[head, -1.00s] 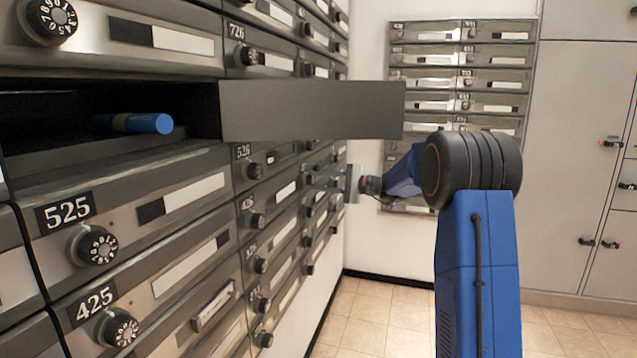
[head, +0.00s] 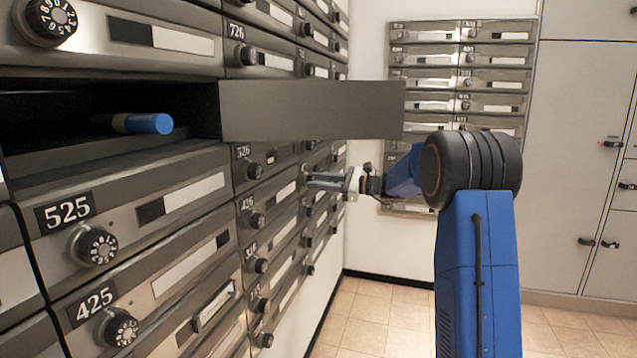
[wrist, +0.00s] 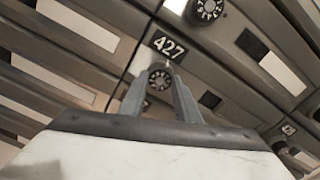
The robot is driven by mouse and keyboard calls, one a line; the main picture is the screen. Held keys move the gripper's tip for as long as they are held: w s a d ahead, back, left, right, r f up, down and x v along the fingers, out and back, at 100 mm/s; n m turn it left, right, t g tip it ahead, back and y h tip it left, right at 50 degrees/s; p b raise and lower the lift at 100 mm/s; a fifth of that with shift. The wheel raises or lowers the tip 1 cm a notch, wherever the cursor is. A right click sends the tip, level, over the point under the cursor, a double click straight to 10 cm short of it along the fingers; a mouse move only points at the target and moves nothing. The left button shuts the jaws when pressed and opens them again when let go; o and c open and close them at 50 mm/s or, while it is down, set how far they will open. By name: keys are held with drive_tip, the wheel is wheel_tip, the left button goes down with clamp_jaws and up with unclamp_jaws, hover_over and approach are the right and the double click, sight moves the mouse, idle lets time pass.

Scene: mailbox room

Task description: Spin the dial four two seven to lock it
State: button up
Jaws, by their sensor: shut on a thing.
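The dial (wrist: 159,79) of box 427 is a small dark round knob with white marks. It sits below the black number plate 427 (wrist: 167,45) in the wrist view. My gripper (wrist: 160,76) is shut on this dial, one finger on each side, and the fingers partly cover it. In the head view my gripper (head: 309,179) is at the far end of the mailbox wall, and the dial cannot be made out there. The door of box 427 looks flush with its neighbours in the wrist view.
An open mailbox door (head: 310,110) sticks out from the wall at the left, above my forearm. A blue cylinder (head: 150,124) lies inside that open box. Another dial (wrist: 205,10) is above the 427 plate. The tiled floor (head: 375,315) is clear.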

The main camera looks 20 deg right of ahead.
drive_tip(key=shift+f+m, duration=0.1)
drive_tip(key=shift+m, duration=0.5)
drive_tip(key=o, duration=1)
drive_tip(key=shift+o, duration=0.2)
drive_tip(key=v, duration=1.7)
drive_tip(key=shift+d, duration=0.15)
drive_tip(key=shift+s, duration=0.1)
